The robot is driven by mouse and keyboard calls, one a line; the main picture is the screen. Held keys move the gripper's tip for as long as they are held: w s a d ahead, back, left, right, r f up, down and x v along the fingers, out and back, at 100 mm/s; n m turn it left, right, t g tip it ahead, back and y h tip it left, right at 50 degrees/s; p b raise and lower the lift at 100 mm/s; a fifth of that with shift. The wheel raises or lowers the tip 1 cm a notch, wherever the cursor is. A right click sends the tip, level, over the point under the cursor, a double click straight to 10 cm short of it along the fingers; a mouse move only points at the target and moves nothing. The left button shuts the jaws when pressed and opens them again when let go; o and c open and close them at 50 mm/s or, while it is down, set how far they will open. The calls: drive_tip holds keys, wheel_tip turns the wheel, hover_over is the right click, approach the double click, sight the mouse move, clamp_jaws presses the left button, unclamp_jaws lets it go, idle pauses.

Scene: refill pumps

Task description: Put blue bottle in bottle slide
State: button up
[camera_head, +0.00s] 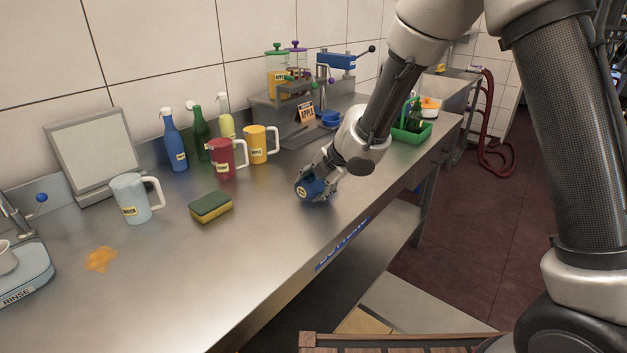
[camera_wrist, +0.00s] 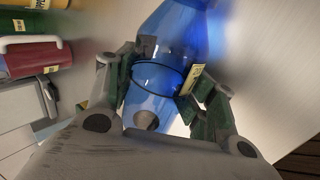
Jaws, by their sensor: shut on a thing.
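My gripper (camera_head: 318,184) is shut on a blue bottle (camera_head: 309,190) with a yellowish label, low over the counter near its front edge. In the wrist view the translucent blue bottle (camera_wrist: 155,90) sits between the two fingers (camera_wrist: 160,100). Its full length is hidden in the head view, and I cannot tell whether it touches the counter. A second blue bottle (camera_head: 175,142) with a white top stands upright at the back wall. A blue sign (camera_head: 342,245) is on the counter's front edge, its lettering hard to read. Below it a pale sloping panel (camera_head: 425,305) shows, possibly the bottle slide.
A sponge (camera_head: 210,207) lies left of my gripper. A green basket (camera_head: 411,133) with bottles is farther right. The front-left counter is mostly clear.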

drive_tip(key=shift+s+f, duration=0.1)
drive_tip(key=shift+f, duration=0.35)
clamp_jaws()
drive_tip(key=o, duration=1.1)
unclamp_jaws()
drive_tip(key=o, duration=0.4)
drive_tip(key=shift+a+f, duration=0.15)
drive_tip(key=shift+o, duration=0.6)
drive_tip(key=shift+r, duration=0.2)
